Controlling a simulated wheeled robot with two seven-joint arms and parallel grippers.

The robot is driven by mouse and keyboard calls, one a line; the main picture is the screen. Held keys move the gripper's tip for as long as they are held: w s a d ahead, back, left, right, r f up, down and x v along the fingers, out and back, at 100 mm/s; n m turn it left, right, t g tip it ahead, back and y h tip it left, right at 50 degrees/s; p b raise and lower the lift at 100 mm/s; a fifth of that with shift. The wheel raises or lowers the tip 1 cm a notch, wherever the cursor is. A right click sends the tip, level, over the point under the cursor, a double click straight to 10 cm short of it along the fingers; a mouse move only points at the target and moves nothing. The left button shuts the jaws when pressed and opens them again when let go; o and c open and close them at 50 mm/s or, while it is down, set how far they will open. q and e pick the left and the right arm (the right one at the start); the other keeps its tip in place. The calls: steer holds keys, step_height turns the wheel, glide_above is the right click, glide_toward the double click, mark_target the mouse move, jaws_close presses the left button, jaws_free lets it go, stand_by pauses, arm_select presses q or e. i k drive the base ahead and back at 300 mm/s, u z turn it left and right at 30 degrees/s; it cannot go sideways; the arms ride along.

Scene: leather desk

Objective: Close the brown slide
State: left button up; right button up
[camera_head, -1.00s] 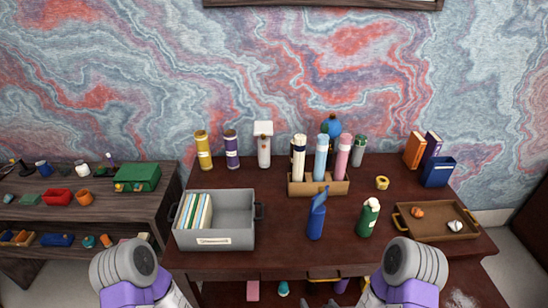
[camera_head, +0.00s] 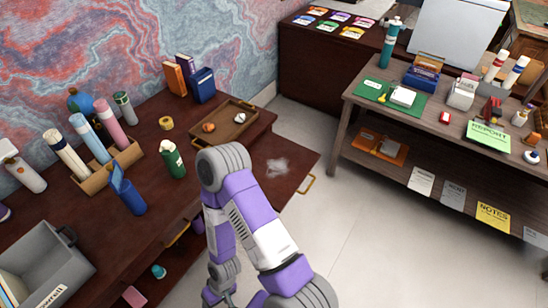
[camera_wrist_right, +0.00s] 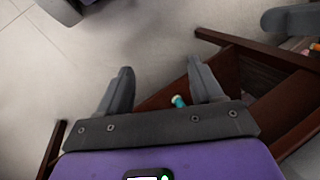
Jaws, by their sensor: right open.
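The brown slide (camera_head: 298,160) is a flat board that sticks out from the desk's front at the right, with a gold handle (camera_head: 306,184) on its outer edge. A pale grey crumpled or blurred patch lies on it. My right arm (camera_head: 245,215) stands in front of the desk, left of the handle; its gripper cannot be made out in the head view. In the right wrist view my right gripper (camera_wrist_right: 159,66) is open and empty, over the floor beside brown drawer woodwork. Whether the slide shows there, I cannot tell. My left gripper is not in view.
The dark desk holds a brown tray (camera_head: 247,131), a green bottle (camera_head: 173,160), a blue bottle (camera_head: 128,192) and a grey box (camera_head: 72,262). Items lie below the desktop, including a teal one (camera_head: 159,271). A wooden shelf unit (camera_head: 360,105) stands right; clear floor lies between.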

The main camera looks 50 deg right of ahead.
mark_target(280, 166)
steer(key=z, duration=1.85)
steer(key=i, duration=0.45)
steer(key=u, duration=0.05)
